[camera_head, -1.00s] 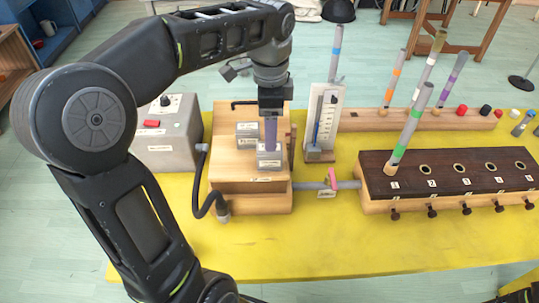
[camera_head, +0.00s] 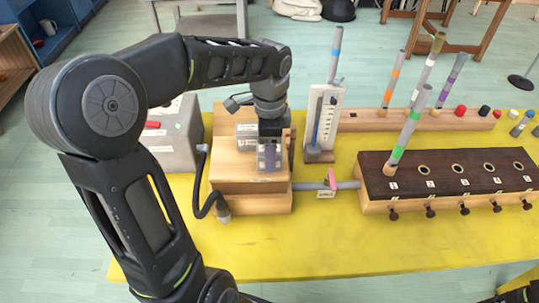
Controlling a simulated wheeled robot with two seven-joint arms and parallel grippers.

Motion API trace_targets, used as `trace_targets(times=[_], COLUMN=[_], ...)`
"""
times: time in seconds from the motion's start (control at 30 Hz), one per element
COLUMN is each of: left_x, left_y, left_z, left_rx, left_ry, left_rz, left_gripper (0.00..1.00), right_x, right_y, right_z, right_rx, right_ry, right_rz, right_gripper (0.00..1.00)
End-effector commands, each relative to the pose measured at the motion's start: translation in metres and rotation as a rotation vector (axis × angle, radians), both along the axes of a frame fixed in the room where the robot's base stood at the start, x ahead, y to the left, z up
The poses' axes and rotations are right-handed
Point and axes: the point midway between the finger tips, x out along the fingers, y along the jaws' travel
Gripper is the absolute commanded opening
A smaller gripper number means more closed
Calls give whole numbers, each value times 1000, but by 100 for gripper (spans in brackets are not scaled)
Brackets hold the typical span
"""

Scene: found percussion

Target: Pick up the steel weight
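Two small grey metal blocks with labels sit on top of a wooden box: a front block (camera_head: 262,167) and a back block (camera_head: 246,131). I take them for steel weights; their labels are too small to read. My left gripper (camera_head: 270,158) points straight down, with its fingers at the front block and overlapping its near face. The fingers hide part of that block. Whether they are closed on it I cannot tell. The block still appears to rest on the box. My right gripper is not in view; only a dark bit of my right arm shows at the lower right corner.
The wooden box (camera_head: 245,203) stands on a yellow table (camera_head: 330,240). A grey control box (camera_head: 178,150) is on its left, with a hose between. A white gauge stand (camera_head: 322,125) is close on the right. A dark-topped wooden block with holes (camera_head: 440,180) stands farther right.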

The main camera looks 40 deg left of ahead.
Motion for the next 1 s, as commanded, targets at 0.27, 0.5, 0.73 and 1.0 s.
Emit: trace_targets(times=[0.27,0.5,0.73,1.0], left_x=[0,0,0,0], left_y=[0,0,0,0], left_z=[0,0,0,0], left_rx=[0,0,0,0], left_ry=[0,0,0,0], left_rz=[0,0,0,0], left_gripper=[66,66,49,27], right_x=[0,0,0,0], right_y=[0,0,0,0], right_z=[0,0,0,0], right_rx=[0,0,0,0], right_ry=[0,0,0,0], right_rz=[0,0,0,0], right_gripper=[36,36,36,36])
